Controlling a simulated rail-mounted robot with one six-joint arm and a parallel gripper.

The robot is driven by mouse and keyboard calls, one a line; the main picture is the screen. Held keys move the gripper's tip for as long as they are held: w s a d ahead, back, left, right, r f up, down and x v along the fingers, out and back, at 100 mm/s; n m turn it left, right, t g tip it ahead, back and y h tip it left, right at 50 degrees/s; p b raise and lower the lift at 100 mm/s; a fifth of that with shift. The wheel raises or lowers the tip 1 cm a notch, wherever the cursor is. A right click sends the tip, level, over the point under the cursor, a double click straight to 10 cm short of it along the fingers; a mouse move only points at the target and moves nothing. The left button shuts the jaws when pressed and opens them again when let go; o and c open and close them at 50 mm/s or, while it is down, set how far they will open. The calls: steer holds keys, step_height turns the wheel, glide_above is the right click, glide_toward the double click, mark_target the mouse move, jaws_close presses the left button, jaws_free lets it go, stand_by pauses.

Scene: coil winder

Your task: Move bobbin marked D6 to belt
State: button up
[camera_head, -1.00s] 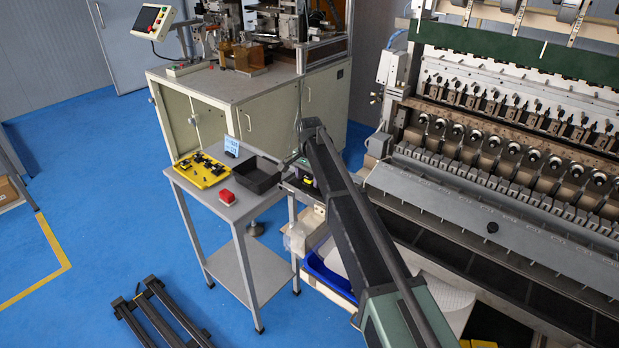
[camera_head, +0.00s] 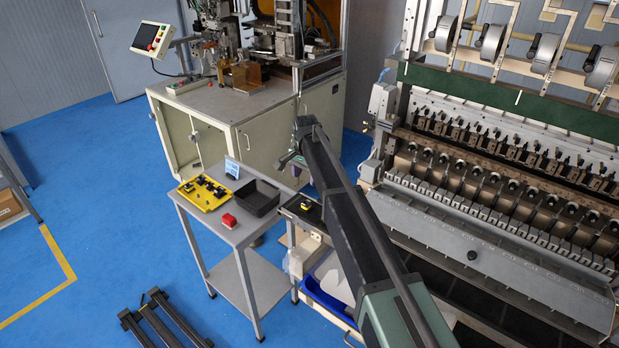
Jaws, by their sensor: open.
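The yellow tray (camera_head: 218,205) lies on the small grey table and holds several small black bobbins (camera_head: 204,186); their markings are too small to read. A short dark belt (camera_head: 316,217) lies to the right of the table. A small yellow-and-black piece (camera_head: 304,207), which looks like a bobbin, sits on it; its marking cannot be read. My gripper (camera_head: 286,161) is small in view, at the far end of my arm. It is open, and nothing shows between its fingers. It appears above and behind the belt, apart from the piece.
A cabinet with a machine (camera_head: 237,112) is behind. The large winder (camera_head: 480,210) fills the right. A blue crate (camera_head: 325,300) lies below the belt.

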steer(key=shift+f, duration=0.1)
steer(key=s+d+n, duration=0.2)
steer(key=s+d, duration=0.6)
steer(key=s, duration=0.4)
steer(key=s+d+n, duration=0.2)
steer(key=s+d, duration=0.6)
steer(key=s, duration=0.4)
steer(key=s+d+n, duration=0.3)
steer(key=s+d, duration=0.5)
steer(key=s, duration=0.4)
